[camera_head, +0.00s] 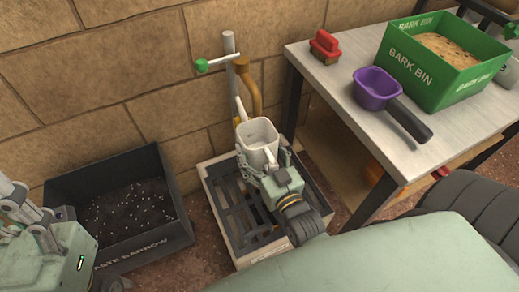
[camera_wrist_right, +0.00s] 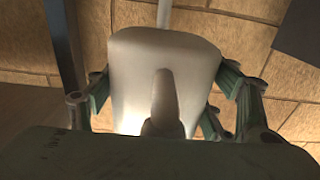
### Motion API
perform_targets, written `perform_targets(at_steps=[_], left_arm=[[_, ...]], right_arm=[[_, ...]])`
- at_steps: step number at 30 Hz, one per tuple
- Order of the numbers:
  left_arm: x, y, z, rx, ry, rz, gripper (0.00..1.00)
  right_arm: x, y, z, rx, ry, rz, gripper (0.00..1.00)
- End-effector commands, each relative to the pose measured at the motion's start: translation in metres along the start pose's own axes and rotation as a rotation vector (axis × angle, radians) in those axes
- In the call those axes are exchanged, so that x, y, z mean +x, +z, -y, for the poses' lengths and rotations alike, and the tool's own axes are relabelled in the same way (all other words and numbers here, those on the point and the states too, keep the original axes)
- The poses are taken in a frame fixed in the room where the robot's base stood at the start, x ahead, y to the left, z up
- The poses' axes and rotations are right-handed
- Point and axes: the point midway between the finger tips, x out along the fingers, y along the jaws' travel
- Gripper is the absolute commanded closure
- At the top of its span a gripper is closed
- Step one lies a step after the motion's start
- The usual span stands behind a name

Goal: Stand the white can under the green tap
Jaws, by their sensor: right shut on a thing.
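The white can (camera_head: 258,138) is held over the slatted drain tray (camera_head: 222,205), with its open top facing up. My right gripper (camera_head: 268,163) is shut on it; the can also fills the middle of the right wrist view (camera_wrist_right: 165,65), between the fingers. The tap has a green knob (camera_head: 202,65) and a brass spout (camera_head: 251,88) on a grey post. The can's mouth is close to the spout's lower end in the head view; I cannot tell whether it is directly under it or touching. My left gripper (camera_head: 38,215) is at the lower left, its opening unclear.
A black barrow box (camera_head: 150,240) with dark speckled contents stands left of the tray. The table (camera_head: 350,115) at right holds a green bark bin (camera_head: 410,73), a purple scoop (camera_head: 376,90) and a red-topped brush (camera_head: 325,45). The brick wall is behind the tap.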

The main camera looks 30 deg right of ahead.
Motion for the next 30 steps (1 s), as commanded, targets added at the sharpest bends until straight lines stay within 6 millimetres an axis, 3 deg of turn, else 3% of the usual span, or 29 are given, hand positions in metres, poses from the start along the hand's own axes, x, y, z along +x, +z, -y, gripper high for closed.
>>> perform_targets(at_steps=[5,6,11,25,30], left_arm=[[-0.001,0.001,0.000,0.000,0.000,0.001,0.38],[-0.001,0.001,0.000,0.000,0.000,0.001,0.38],[-0.001,0.001,0.000,0.000,0.000,0.002,0.38],[0.001,0.000,0.000,0.000,0.000,0.003,0.38],[0.009,0.022,0.002,0.009,-0.002,0.115,0.38]], right_arm=[[0.000,0.005,0.000,0.000,0.000,-0.002,0.59],[0.000,0.005,0.000,0.000,0.000,0.000,0.23],[0.000,0.005,0.000,0.000,0.000,0.000,0.09],[0.000,-0.004,0.000,0.000,0.000,-0.002,0.07],[-0.031,-0.003,0.000,0.000,-0.001,0.007,0.07]])
